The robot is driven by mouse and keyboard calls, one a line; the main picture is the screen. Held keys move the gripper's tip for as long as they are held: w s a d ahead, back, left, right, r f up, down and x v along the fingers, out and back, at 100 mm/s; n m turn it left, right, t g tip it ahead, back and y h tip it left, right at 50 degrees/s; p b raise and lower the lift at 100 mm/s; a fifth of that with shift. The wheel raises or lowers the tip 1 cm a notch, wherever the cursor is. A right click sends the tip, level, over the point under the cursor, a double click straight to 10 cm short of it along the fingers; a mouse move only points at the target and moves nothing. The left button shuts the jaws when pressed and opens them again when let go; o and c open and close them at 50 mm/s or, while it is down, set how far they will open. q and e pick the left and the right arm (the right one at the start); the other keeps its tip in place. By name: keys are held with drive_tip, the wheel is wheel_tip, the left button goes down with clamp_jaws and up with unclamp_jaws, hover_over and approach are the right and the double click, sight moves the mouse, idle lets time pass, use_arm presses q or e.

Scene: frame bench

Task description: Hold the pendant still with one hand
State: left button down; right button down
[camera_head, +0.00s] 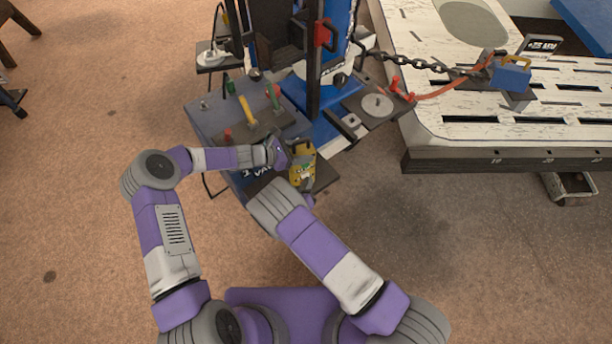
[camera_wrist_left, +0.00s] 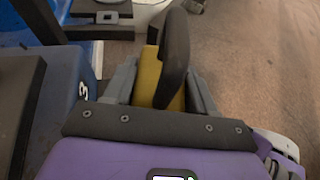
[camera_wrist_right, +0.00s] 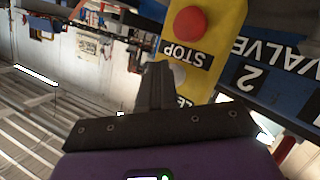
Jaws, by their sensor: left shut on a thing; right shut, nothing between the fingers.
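The pendant (camera_head: 303,166) is a yellow control box at the front edge of the bench. Its yellow side (camera_wrist_left: 148,78) and a dark loop show in the left wrist view. My left gripper (camera_head: 284,152) is shut on the pendant from the left. In the left wrist view its fingers (camera_wrist_left: 160,88) stand on either side of the yellow body. In the right wrist view the pendant's face (camera_wrist_right: 228,22) shows a red button marked STOP. My right gripper (camera_wrist_right: 155,85) is shut and empty, with its fingertips close to that face. I cannot tell whether they touch it.
The bench's grey panel (camera_head: 205,122) carries colored levers behind my left gripper. A dark plate with a round disc (camera_head: 377,106) stands to the right. A slotted white table (camera_head: 450,110) with a chain (camera_head: 420,64) and a blue box (camera_head: 511,76) lies further right. Open floor surrounds my arms.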

drive_tip(key=shift+s+d, duration=0.25)
drive_tip(key=shift+s, duration=0.4)
drive_tip(key=shift+s+d, duration=0.35)
drive_tip(key=shift+s, duration=0.4)
drive_tip(key=shift+s+d, duration=0.3)
drive_tip(key=shift+s, duration=0.5)
drive_tip(key=shift+s+d, duration=0.35)
drive_tip(key=shift+s, duration=0.4)
idle(1.4)
drive_tip(key=s, duration=0.1)
drive_tip(key=s+d, duration=0.1)
drive_tip(key=s, duration=0.1)
drive_tip(key=shift+s+d, duration=0.2)
drive_tip(key=shift+s, duration=0.05)
drive_tip(key=shift+w, duration=0.1)
drive_tip(key=w+a, duration=0.3)
drive_tip(key=w, duration=0.5)
drive_tip(key=shift+a, duration=0.15)
idle(2.0)
